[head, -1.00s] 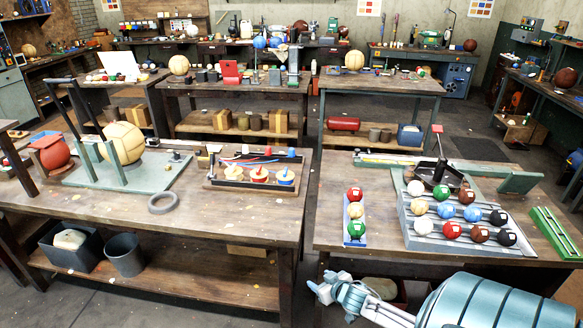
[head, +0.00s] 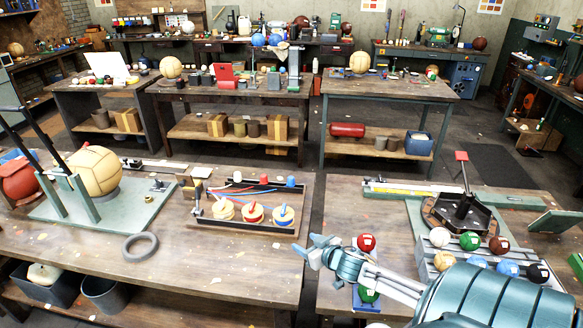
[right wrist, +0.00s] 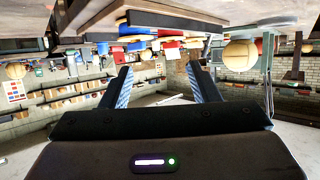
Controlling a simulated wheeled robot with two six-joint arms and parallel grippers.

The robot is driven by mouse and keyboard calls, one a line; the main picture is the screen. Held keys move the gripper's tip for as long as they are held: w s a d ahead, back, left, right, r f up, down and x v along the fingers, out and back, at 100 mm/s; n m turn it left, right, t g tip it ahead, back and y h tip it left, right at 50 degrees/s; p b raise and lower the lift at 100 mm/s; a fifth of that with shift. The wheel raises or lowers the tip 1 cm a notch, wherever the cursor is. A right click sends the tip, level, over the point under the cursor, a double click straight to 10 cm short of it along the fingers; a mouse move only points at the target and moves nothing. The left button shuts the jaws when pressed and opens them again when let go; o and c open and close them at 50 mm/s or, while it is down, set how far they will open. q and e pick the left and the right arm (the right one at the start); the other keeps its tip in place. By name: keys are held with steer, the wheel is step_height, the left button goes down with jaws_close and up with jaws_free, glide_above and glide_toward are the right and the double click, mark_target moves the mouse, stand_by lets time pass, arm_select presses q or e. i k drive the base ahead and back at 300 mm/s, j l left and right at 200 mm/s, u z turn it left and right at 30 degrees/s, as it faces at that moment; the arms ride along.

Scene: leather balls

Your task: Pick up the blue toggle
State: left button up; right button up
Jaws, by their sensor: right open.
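A dark shallow tray (head: 247,226) sits on the left workbench. My right gripper (head: 308,246) is open and empty, to the right of and nearer than the tray, apart from the toggle. In the right wrist view the open fingers (right wrist: 159,88) have nothing between them; the picture is upside down, with blue and red pieces above them.
A grey ring (head: 140,247) lies left of the tray. A green fixture (head: 65,212) holds a pale ball (head: 95,171). A gap divides the two workbenches. On the right bench, a rack of coloured balls (head: 470,241) is partly hidden by my right arm.

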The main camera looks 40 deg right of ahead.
mark_target(290, 180)
steer(key=i+l, duration=0.5)
steer(key=l, duration=0.25)
steer(key=i+l, duration=0.25)
steer(key=l, duration=0.1)
